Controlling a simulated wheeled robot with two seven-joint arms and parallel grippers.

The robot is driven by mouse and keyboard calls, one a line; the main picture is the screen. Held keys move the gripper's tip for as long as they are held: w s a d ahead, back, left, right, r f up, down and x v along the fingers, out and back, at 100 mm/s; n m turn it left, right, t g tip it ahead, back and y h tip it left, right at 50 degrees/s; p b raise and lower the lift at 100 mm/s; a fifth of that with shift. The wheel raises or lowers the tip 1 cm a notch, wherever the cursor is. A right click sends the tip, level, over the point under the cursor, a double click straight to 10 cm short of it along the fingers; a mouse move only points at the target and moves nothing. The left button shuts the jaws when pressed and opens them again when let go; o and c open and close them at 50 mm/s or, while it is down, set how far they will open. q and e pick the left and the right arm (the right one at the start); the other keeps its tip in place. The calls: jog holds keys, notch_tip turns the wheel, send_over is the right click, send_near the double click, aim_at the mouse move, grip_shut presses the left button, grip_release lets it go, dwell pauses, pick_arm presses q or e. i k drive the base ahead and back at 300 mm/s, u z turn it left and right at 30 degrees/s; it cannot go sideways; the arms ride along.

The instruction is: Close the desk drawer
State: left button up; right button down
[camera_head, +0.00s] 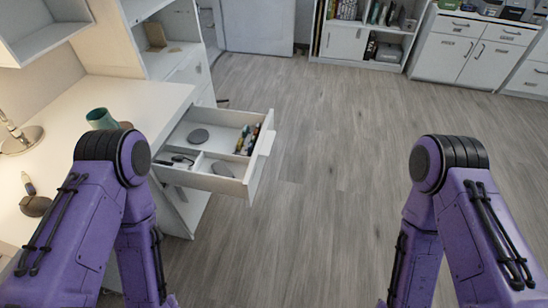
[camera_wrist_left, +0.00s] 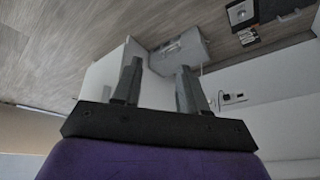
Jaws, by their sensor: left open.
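The desk drawer (camera_head: 225,178) is pulled out from the white desk (camera_head: 140,92) at the left in the head view. Its front panel (camera_head: 262,156) faces right, with a pale handle near the top edge. Inside its compartments lie a dark round object, several colourful small items and other small things. My left arm stands in front of the desk, left of the drawer. My left gripper shows only in the left wrist view (camera_wrist_left: 156,88), with its two fingers apart and nothing visible between them. My right arm is at the right, apart from the drawer, and its gripper is out of view.
A teal cup (camera_head: 101,119) sits on the desktop, beside my left arm. A lamp base (camera_head: 22,139) stands at the far left. White cabinets (camera_head: 470,50) and a low shelf (camera_head: 365,40) line the back. The wooden floor (camera_head: 335,150) right of the drawer is clear.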

aim_at(224, 127)
jog(key=z, duration=0.05)
jog(key=i, duration=0.85)
jog(key=u, duration=0.3)
